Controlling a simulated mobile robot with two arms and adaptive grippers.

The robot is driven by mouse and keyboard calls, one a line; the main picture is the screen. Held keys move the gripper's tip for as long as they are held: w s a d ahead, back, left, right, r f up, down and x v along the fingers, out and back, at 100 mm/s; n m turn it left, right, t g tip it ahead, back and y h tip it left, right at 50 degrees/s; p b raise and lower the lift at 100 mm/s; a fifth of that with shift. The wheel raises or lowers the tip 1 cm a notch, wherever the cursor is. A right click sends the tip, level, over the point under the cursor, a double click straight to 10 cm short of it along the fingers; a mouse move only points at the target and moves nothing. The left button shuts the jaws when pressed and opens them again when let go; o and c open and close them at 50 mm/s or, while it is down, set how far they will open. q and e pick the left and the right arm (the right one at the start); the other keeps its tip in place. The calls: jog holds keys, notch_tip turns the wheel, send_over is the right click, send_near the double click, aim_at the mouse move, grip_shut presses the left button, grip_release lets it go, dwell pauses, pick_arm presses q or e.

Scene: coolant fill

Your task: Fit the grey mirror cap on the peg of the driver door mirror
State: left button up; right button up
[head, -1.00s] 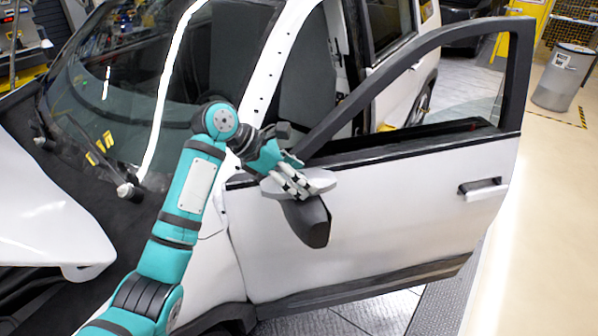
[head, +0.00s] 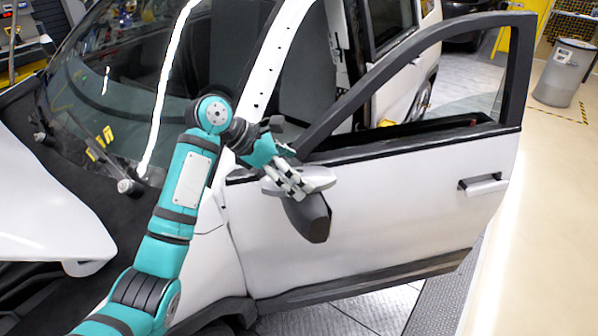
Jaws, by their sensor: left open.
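The driver door mirror (head: 312,220) is a dark housing that sticks out from the white open door (head: 375,215). The grey mirror cap (head: 318,178) lies at the top of the mirror, and it looks seated on or touching the housing. The peg is hidden. My left gripper (head: 296,190) reaches in from the left with its fingers over the cap's left part. It is open, and I cannot tell whether the fingers touch the cap. My right gripper is not in view.
The door's dark window frame (head: 425,45) rises behind the mirror. The white windshield pillar (head: 272,60) and windshield are close to my left arm. A grey bin (head: 565,73) stands at the far right on open floor.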

pick_arm(q)
jog(key=v, duration=1)
jog(key=shift+a, duration=0.25)
jog(key=shift+r, duration=0.15)
